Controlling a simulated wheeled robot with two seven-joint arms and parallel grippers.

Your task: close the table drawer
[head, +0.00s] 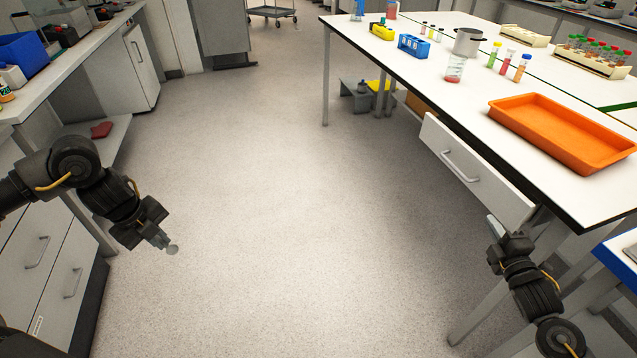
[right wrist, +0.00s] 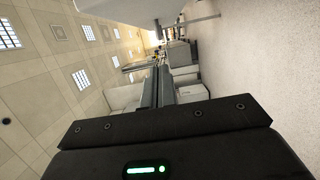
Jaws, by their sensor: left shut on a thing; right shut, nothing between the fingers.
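The table drawer (head: 475,168) has a white front with a grey bar handle (head: 460,166). It hangs under the near edge of the white table (head: 455,88) in the head view. How far its front stands out cannot be told clearly. My right gripper (head: 493,226) is shut and empty, just in front of the drawer's lower right end; whether it touches is unclear. Its shut fingers also show in the right wrist view (right wrist: 157,86). My left gripper (head: 165,243) is shut on a small round grey thing (head: 173,249) over the floor, far from the drawer.
An orange tray (head: 598,160), a beaker (head: 455,68) and racks of tubes stand on the table. A blue-edged surface (head: 620,255) lies right of my right arm. A left bench has drawers (head: 50,260). The floor (head: 255,180) between is clear.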

